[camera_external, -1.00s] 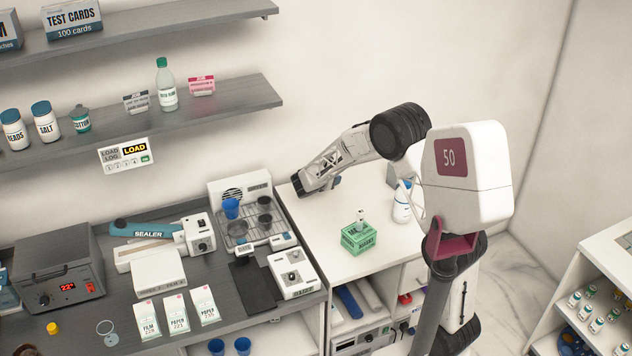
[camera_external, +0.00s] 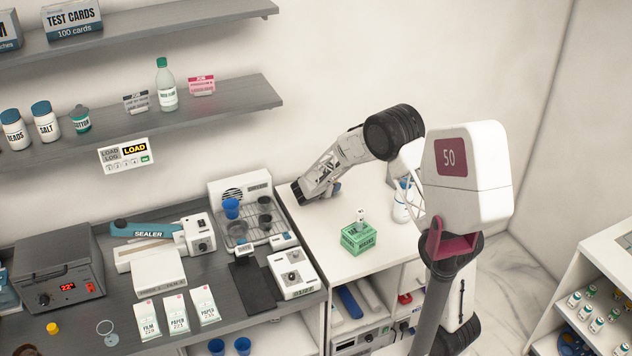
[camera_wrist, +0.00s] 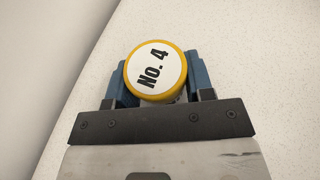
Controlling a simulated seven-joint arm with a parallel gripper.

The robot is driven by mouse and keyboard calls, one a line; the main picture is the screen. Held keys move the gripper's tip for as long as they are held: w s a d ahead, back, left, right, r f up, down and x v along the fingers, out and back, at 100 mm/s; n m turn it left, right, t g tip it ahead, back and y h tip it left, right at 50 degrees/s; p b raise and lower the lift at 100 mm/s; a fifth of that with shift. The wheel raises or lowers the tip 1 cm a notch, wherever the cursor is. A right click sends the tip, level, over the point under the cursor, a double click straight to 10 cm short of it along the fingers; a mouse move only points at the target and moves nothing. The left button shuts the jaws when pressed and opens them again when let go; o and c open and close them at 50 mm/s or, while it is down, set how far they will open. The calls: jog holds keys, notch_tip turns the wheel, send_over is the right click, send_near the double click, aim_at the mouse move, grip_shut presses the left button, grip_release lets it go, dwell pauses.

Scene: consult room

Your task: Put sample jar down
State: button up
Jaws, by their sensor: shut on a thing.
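The sample jar shows in the wrist view as a round yellow lid (camera_wrist: 155,72) with a white label reading "No. 4". My gripper (camera_wrist: 158,88) has its blue fingers closed on either side of the jar. The jar's body is mostly hidden under the lid. In the external view my gripper (camera_external: 335,188) is low over the back left part of the white counter (camera_external: 347,284), near the wall. The jar is hidden there by my arm. I cannot tell whether its base touches the counter.
A green box (camera_external: 358,238) with a small item on top stands forward on the counter. A white bottle (camera_external: 401,208) is at the right, partly behind my arm. A tray rack (camera_external: 268,240) and a white device (camera_external: 293,273) stand to the left. Pale surface around the jar is clear.

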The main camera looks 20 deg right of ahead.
jog(key=shift+f, duration=0.1)
jog(key=o, duration=0.9)
jog(key=shift+a+r, duration=0.1)
jog(key=shift+r, duration=0.1)
jog(key=v, duration=1.1)
jog(key=shift+s+a+r, duration=0.1)
jog(key=shift+s+a, duration=0.15)
